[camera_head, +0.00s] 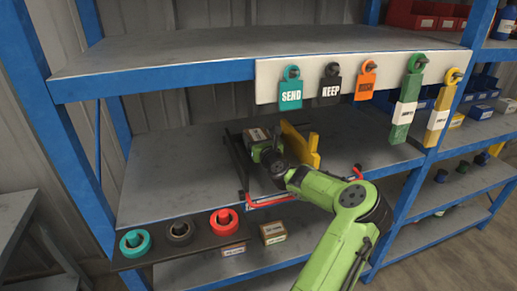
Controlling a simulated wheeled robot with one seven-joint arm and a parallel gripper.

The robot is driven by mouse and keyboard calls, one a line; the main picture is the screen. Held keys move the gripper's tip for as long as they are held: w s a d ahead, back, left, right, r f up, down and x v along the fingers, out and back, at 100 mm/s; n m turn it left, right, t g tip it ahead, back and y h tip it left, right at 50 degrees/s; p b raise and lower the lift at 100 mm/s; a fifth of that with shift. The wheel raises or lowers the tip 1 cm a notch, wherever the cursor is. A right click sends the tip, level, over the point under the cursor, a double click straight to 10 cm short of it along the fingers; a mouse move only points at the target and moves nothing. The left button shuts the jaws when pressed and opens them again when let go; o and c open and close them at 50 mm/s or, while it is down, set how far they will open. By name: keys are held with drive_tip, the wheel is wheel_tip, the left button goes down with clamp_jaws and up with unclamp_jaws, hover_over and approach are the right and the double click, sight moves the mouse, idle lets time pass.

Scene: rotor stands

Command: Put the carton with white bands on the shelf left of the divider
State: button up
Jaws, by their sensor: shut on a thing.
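A small brown-grey carton (256,134) with a pale patch on it is on the middle shelf (180,165), left of the yellow divider (301,148). My gripper (266,149) reaches in from the front and is shut on this carton. The gripper and wrist hide the carton's near side and base. I cannot tell whether the carton touches the shelf, and its bands are too small to make out clearly.
A dark rail (237,160) runs just left of the carton. Tags hang from a white strip (268,82) on the upper shelf's edge. Other cartons (273,232) stand on the lower shelf. The middle shelf's left part is clear.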

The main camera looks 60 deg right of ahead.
drive_tip(key=shift+f, duration=0.95)
drive_tip(key=shift+r, duration=0.2)
drive_tip(key=o, duration=1.1)
drive_tip(key=shift+f, duration=0.2)
drive_tip(key=shift+s+r, duration=0.1)
drive_tip(key=shift+r, duration=0.1)
drive_tip(key=p+v, duration=0.1)
drive_tip(key=v, duration=1.1)
